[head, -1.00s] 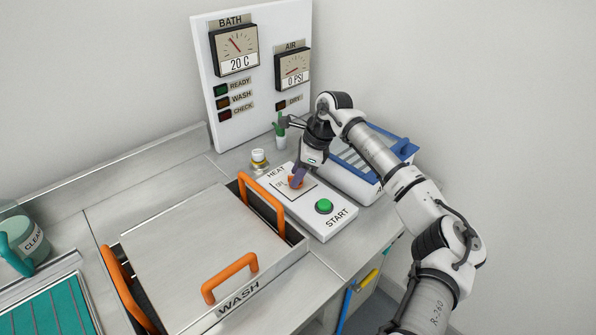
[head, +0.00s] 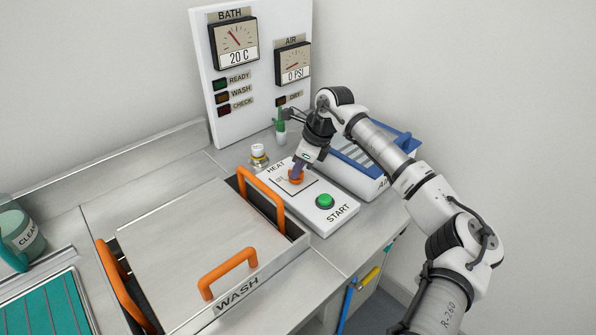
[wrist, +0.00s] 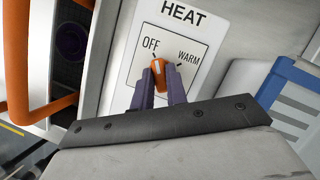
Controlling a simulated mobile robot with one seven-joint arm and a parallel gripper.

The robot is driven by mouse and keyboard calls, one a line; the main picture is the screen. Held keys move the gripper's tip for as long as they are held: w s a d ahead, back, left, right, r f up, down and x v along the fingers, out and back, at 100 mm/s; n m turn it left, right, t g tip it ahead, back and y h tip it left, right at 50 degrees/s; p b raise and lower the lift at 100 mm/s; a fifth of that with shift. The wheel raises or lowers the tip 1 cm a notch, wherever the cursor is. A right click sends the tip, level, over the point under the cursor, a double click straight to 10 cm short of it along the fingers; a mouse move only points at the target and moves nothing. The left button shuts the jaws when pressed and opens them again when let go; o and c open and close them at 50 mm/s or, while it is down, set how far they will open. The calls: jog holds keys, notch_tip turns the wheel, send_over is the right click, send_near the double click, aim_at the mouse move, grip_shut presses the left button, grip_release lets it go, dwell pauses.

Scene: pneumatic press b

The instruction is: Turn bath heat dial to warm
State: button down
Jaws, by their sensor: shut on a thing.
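The orange heat dial (head: 296,178) sits on the white HEAT panel (wrist: 192,38), which is marked OFF on the left and WARM on the right. In the wrist view the dial (wrist: 159,76) has a pale pointer mark aimed up and slightly left, towards OFF. My gripper (wrist: 161,82) is shut on the dial, with one purple finger on each side of it. In the head view my gripper (head: 298,170) comes down onto the dial from above, and its fingers partly hide it.
A green START button (head: 325,201) is on the same box, close to the dial. The WASH bath's orange handles (head: 262,198) stand to the left. A blue and white basket (head: 352,180) is to the right. The bath gauge (head: 235,43) reads 20 C.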

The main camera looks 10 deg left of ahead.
jog(key=m+b, duration=0.1)
jog(key=m+t+b, duration=0.1)
jog(key=m, duration=0.1)
jog(key=m+b, duration=0.1)
jog(key=b, duration=0.1)
jog(key=shift+s+f+m+t, duration=0.1)
jog(key=shift+f+m+t, duration=0.2)
jog(key=shift+t, duration=0.1)
jog(key=m+t+h+b, duration=0.1)
jog(key=m+b, duration=0.2)
jog(key=b, duration=0.1)
jog(key=shift+s+m, duration=0.1)
jog(key=shift+m, duration=0.2)
jog(key=m+h+b, duration=0.1)
jog(key=m+b, duration=0.2)
jog(key=shift+a+t+b, duration=0.15)
jog(key=shift+t+b, duration=0.2)
jog(key=shift+t, duration=0.05)
jog(key=shift+s+r+m+t+h+b, duration=0.15)
jog(key=shift+m+h+b, duration=0.2)
jog(key=shift+m+b, duration=0.55)
jog(key=shift+w+r+m+t+h+b, duration=0.15)
jog(key=shift+m+h+b, duration=0.3)
jog(key=shift+m, duration=0.65)
jog(key=shift+s, duration=0.1)
jog(key=c, duration=1.4)
grip_release()
jog(key=shift+a, duration=0.1)
